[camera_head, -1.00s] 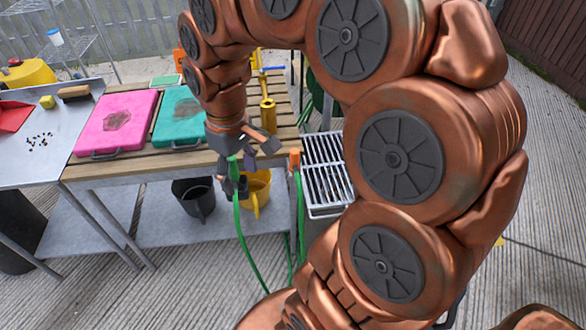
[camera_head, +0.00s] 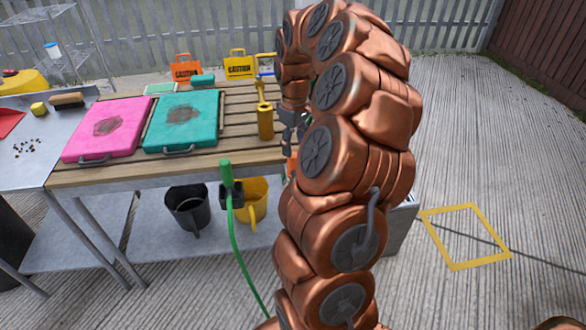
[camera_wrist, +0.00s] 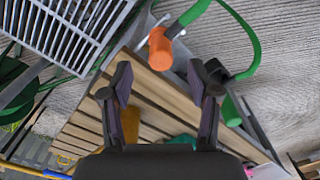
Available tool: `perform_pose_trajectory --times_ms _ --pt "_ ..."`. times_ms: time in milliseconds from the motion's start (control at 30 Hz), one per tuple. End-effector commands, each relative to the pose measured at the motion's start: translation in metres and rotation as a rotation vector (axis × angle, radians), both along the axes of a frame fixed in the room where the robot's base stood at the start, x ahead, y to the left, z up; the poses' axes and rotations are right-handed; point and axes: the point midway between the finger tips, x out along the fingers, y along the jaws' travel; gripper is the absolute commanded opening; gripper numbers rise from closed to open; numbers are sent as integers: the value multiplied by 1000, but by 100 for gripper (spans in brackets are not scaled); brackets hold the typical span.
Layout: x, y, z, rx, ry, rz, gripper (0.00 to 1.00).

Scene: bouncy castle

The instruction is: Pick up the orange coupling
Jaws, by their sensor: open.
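The orange coupling (camera_wrist: 160,50) sits on the end of a green hose at the bench edge in the wrist view. It lies just beyond my fingertips, roughly centred between them. In the head view only a sliver of the orange coupling (camera_head: 291,166) shows beside my arm, which hides the rest. My gripper (camera_wrist: 164,82) is open and empty, with its two fingers spread. In the head view my gripper (camera_head: 294,120) is partly hidden by my arm, above the right end of the bench.
A green coupling (camera_head: 226,172) on a green hose hangs at the bench front, left of my gripper. A brass cylinder (camera_head: 265,122) stands on the slatted bench (camera_head: 233,148). A metal grate (camera_wrist: 70,32) lies beside the orange coupling. Yellow (camera_head: 252,205) and black buckets sit below.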

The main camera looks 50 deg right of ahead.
Motion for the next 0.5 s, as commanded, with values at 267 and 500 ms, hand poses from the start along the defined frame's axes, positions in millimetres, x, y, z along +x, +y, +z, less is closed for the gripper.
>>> perform_pose_trajectory --times_ms 267,500 --pt "1 2 -20 3 2 1 61" --pt "2 2 -52 2 2 1 61"
